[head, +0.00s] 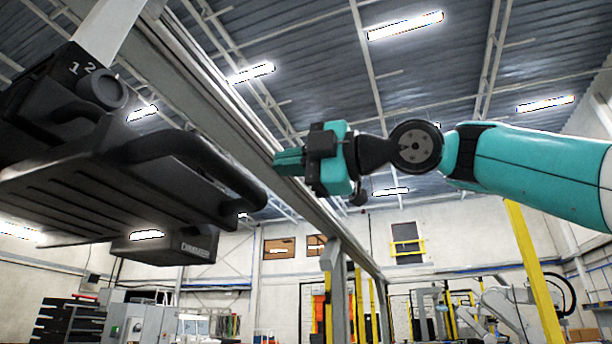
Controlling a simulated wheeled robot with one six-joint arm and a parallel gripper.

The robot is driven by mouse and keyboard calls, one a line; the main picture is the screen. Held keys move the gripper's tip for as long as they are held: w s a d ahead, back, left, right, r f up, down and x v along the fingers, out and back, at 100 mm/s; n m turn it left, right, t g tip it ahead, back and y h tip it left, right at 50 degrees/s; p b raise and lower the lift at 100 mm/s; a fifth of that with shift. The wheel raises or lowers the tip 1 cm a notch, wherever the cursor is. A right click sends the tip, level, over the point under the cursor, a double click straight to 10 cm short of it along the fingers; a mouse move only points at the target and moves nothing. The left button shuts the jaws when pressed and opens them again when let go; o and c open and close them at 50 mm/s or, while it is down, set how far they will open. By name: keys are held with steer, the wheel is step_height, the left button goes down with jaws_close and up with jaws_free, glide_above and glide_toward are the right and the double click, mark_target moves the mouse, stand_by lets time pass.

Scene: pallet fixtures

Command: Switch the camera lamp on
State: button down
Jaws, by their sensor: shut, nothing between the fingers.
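A large black fixture (120,185) hangs at the left, with a ribbed underside and a thick rounded handle (205,160) along its right side. A round dark knob (104,90) sits on its upper part, beside the white marks "1" and "2". The knob's exact setting is too small to tell. A dark box (170,246) with partly readable lettering hangs below the fixture; it looks like a camera housing. No lit lamp is clearly visible on it. My teal and black gripper (288,161) is shut and empty, pointing left, to the right of the handle and apart from it.
A long grey beam (215,105) runs diagonally behind the fixture and my gripper. A yellow post (535,270) stands at the right. Shelves and cabinets (140,318) line the lower left background. Open air lies below my gripper.

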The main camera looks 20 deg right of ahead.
steer(key=shift+v, duration=1.35)
steer(key=shift+a+f, duration=0.1)
steer(key=w+f+m+g+h, duration=0.25)
steer(key=f+m, duration=0.35)
steer(key=f, duration=0.6)
steer(key=w+f+m+g+h, duration=0.1)
steer(key=f+m+h, duration=0.35)
steer(key=f, duration=0.75)
steer(key=s+d+f+m+g+h, duration=0.1)
steer(key=s+f+m+g, duration=0.1)
steer(key=s+f, duration=0.4)
steer(key=s+d+f+m+g+h, duration=0.1)
steer(key=s+f+m+g, duration=0.2)
steer(key=f, duration=1.1)
steer(key=s+d+f+m+g+h+b, duration=0.1)
steer(key=s+d+f+m+g+h, duration=0.1)
steer(key=s+f+m, duration=0.4)
steer(key=s+f+g, duration=0.1)
steer(key=s+f, duration=0.2)
steer(key=f, duration=0.1)
steer(key=shift+s+f, duration=0.15)
